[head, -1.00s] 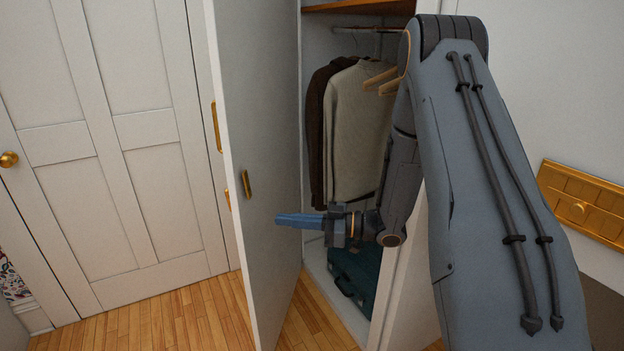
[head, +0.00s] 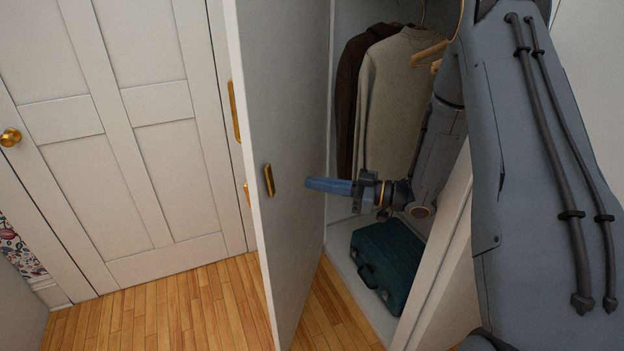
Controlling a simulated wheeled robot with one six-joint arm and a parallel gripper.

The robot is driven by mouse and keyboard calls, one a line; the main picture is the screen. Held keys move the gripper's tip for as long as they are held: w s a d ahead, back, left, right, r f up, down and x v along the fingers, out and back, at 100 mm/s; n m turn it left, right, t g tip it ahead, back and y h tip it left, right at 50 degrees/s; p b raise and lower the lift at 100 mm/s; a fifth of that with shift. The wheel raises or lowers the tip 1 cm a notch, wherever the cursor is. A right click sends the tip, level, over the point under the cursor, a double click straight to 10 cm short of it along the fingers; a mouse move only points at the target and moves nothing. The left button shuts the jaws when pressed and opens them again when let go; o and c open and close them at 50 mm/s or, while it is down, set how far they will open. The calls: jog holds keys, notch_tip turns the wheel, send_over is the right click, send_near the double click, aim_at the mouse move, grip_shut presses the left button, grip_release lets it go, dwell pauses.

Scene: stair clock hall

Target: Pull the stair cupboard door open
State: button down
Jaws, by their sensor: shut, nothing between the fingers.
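The stair cupboard door (head: 295,110) is a tall pale panel in the head view, standing well open and seen from its inner side. A small brass plate (head: 268,180) sits on its inner face near the free edge. A brass pull handle (head: 234,111) shows at the outer side of that edge. My gripper (head: 309,184) has blue fingers, shut and empty, pointing left at the door's inner face. I cannot tell whether the fingertips touch the door. The cupboard opening lies behind and right of my gripper.
Inside the cupboard hang a beige sweater (head: 388,100) and a dark brown garment (head: 352,85). A dark green case (head: 388,262) lies on the cupboard floor. A white panelled door (head: 120,130) with a brass knob (head: 10,138) stands left. Bare wooden floor (head: 185,310) lies in front.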

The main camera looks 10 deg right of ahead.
aim_at(277, 177)
jog(key=p+x, duration=0.2)
jog(key=x, duration=0.5)
jog(key=shift+w+a, duration=0.2)
jog(key=shift+a, duration=0.15)
